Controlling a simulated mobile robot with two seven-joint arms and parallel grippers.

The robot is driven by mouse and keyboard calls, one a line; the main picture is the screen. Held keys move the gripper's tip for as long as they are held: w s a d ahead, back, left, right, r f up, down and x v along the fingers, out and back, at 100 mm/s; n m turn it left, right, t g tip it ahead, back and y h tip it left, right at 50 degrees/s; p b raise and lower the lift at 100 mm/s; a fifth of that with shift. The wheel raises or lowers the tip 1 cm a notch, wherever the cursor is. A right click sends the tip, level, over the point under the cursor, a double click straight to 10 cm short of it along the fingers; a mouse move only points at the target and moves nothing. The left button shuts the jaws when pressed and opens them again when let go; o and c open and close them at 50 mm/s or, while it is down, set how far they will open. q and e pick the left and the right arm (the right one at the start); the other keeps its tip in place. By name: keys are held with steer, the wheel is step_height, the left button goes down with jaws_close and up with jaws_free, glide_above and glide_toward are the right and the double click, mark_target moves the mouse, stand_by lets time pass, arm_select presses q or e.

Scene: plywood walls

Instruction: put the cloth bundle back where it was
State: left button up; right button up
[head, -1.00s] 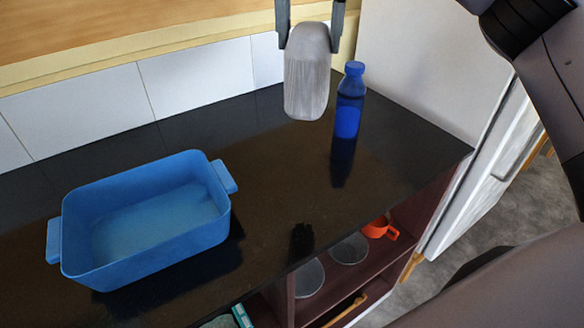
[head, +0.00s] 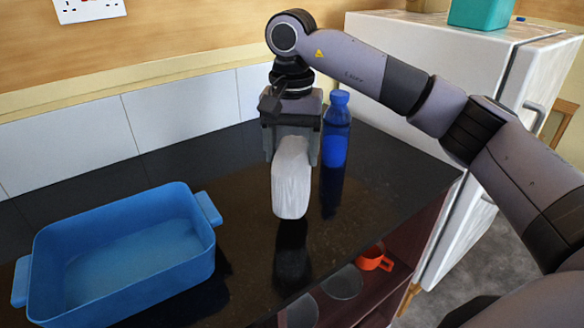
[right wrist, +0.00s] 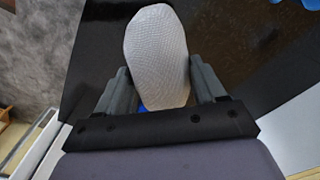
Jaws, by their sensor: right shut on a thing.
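The cloth bundle (head: 291,183) is a pale grey-white, elongated roll. My right gripper (head: 292,155) is shut on its upper end and holds it upright above the black counter (head: 375,205). Its dark reflection shows on the counter below it. In the right wrist view the bundle (right wrist: 157,55) sits between the two fingers (right wrist: 160,88). My left gripper is not in view.
A blue bottle (head: 336,130) stands just right of and behind the bundle. An empty blue tub (head: 120,255) with handles is on the counter at left. An orange cup (head: 374,258) is on the shelf below. A white fridge (head: 440,70) stands at right. The counter between tub and bottle is clear.

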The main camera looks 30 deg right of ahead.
steer(key=shift+f, duration=2.05)
steer(key=shift+f, duration=0.2)
steer(key=o, duration=1)
steer(key=shift+r, duration=0.1)
step_height(320, 180, up, 12)
steer(key=shift+r, duration=0.1)
